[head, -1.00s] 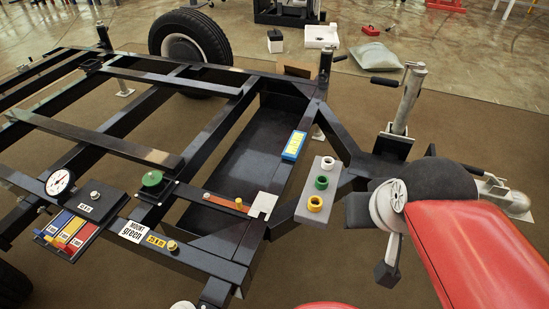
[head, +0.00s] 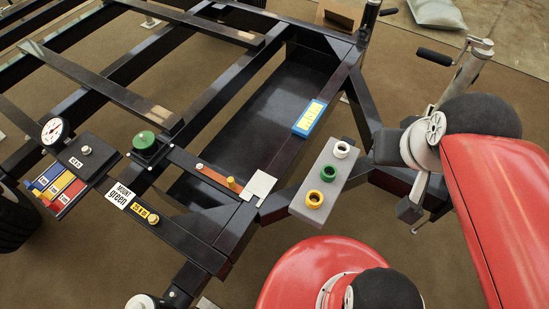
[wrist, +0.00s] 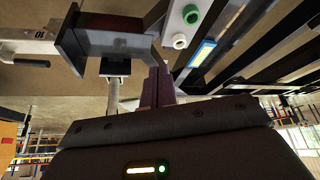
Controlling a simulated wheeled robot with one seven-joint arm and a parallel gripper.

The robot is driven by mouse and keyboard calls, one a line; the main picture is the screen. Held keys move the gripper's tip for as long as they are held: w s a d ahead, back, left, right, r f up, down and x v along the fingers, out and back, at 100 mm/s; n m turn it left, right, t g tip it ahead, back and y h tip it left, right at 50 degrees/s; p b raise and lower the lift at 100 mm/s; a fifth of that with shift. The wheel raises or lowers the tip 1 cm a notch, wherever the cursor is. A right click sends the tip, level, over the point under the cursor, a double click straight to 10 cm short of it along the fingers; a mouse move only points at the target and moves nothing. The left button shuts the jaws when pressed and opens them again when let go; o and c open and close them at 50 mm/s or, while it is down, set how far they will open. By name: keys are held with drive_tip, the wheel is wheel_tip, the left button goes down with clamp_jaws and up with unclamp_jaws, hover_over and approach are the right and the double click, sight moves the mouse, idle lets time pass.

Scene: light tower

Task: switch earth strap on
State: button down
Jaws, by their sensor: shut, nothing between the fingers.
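A copper-brown strip (head: 205,176) lies across the black trailer frame, with a small upright yellow-orange peg (head: 232,183) near its right end and a silver bolt head at its left end. A pale square plate (head: 259,187) sits just right of the strip. I cannot read a label naming the earth strap. My gripper (wrist: 158,84) shows in the wrist view with its fingers together and empty. It is apart from the strip, and the grey socket block (wrist: 180,24) shows beyond it. In the head view the gripper's fingers cannot be made out.
The socket block (head: 323,180) holds white, green and yellow rings. A blue-and-yellow box (head: 310,118) lies on the frame. Left are a gauge (head: 54,130), coloured levers (head: 58,186), a green knob (head: 144,140) and a brass knob (head: 153,218). A crank jack (head: 465,72) stands upper right.

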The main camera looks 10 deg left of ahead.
sight(271, 173)
drive_tip(key=w+a+f+n+g+y+p, duration=0.1)
drive_tip(key=w+a+f+n+g, duration=0.3)
drive_tip(key=n, duration=1.1)
drive_tip(key=w+a+f+n+g+p, duration=0.1)
drive_tip(key=w+a+f+n+g, duration=0.4)
drive_tip(key=w+a+f+n, duration=0.3)
drive_tip(key=w+a+n, duration=0.4)
drive_tip(key=a+n, duration=0.2)
drive_tip(key=n, duration=0.2)
drive_tip(key=shift+w+a+f+g+y, duration=0.15)
drive_tip(key=shift+w+a+g+y, duration=0.15)
drive_tip(key=shift+w+a+y, duration=0.1)
drive_tip(key=x, duration=0.9)
drive_tip(key=shift+s+f+b, duration=0.15)
drive_tip(key=shift+f+b, duration=0.25)
drive_tip(key=s, duration=0.1)
drive_tip(key=s+a, duration=0.1)
drive_tip(key=s, duration=0.1)
drive_tip(key=shift+a+f, duration=0.1)
drive_tip(key=shift+s+a, duration=0.2)
drive_tip(key=shift+s, duration=0.2)
